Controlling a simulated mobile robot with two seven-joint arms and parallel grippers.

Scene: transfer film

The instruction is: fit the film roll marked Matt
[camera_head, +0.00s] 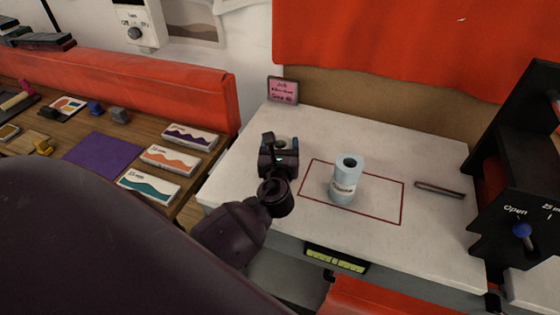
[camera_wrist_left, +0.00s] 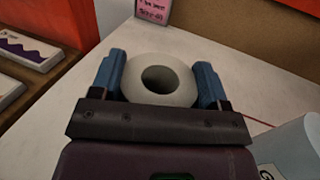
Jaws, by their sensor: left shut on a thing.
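My left gripper (camera_head: 279,146) is shut on a pale cream film roll, left of the red outlined rectangle on the white worktop. In the left wrist view the roll (camera_wrist_left: 181,92) stands upright between the two blue fingers of the gripper (camera_wrist_left: 160,78), its round core hole facing up. Its label is hidden, and I cannot tell whether it touches the worktop. A second, light blue roll (camera_head: 346,183) stands upright inside the red rectangle. Its label is too small to read in the head view; in the left wrist view this roll (camera_wrist_left: 290,150) shows a letter G. My right gripper is not in view.
A pink job card (camera_head: 282,91) stands at the worktop's back left. A dark bar (camera_head: 440,190) lies right of the rectangle. A black machine (camera_head: 510,195) with a blue knob marked Open stands at the right. Sample boxes (camera_head: 150,187) lie on the wooden table at left.

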